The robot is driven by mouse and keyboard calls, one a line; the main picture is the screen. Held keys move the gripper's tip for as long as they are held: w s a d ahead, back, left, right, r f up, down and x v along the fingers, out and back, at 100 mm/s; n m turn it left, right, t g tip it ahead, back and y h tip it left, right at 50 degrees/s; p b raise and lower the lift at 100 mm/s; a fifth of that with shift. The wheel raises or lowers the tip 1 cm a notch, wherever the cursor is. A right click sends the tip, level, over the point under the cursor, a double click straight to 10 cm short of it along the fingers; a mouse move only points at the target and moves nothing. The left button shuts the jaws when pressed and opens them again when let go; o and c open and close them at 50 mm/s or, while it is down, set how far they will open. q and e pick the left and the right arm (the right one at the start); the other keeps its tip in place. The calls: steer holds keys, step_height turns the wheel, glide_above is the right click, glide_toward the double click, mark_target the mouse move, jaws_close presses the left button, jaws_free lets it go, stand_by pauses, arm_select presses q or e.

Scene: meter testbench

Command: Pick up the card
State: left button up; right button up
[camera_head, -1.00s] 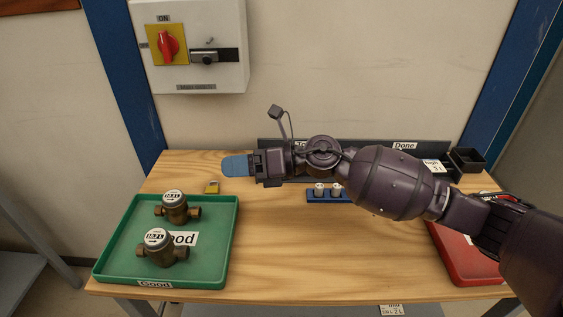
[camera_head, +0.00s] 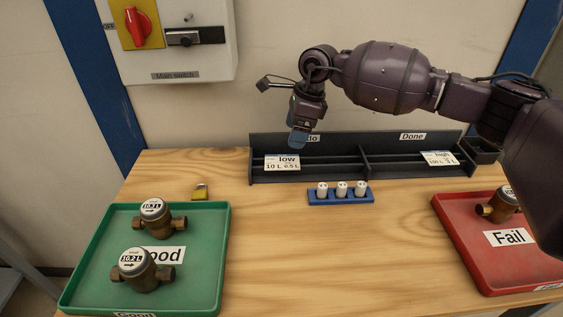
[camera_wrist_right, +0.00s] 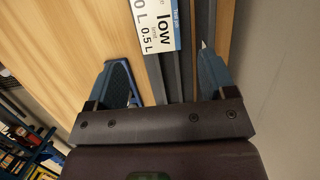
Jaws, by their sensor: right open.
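A white card marked "low 10 L 0.5 L" (camera_head: 282,162) leans in the left section of the dark rack (camera_head: 330,177). The card (camera_wrist_right: 158,24) also shows at the top of the right wrist view, ahead of the fingers. Another card marked "high" (camera_head: 440,158) stands in the right section of the rack. My right gripper (camera_head: 299,138) points down above the rack, a little right of and above the low card. In the right wrist view its two blue fingers (camera_wrist_right: 165,85) are wide apart with nothing between them. My left gripper is not in view.
A blue holder (camera_head: 341,196) with three white vials stands before the rack. A red tray (camera_head: 465,250) is at right. The table's middle is clear.

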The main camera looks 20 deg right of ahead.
mark_target(282, 161)
steer(key=x, duration=0.5)
steer(key=b+x, duration=0.1)
steer(key=x, duration=0.2)
steer(key=shift+s+a, duration=0.1)
steer(key=shift+a, duration=0.25)
steer(key=shift+r, duration=0.1)
steer(key=c, duration=0.7)
steer(key=shift+o, duration=0.2)
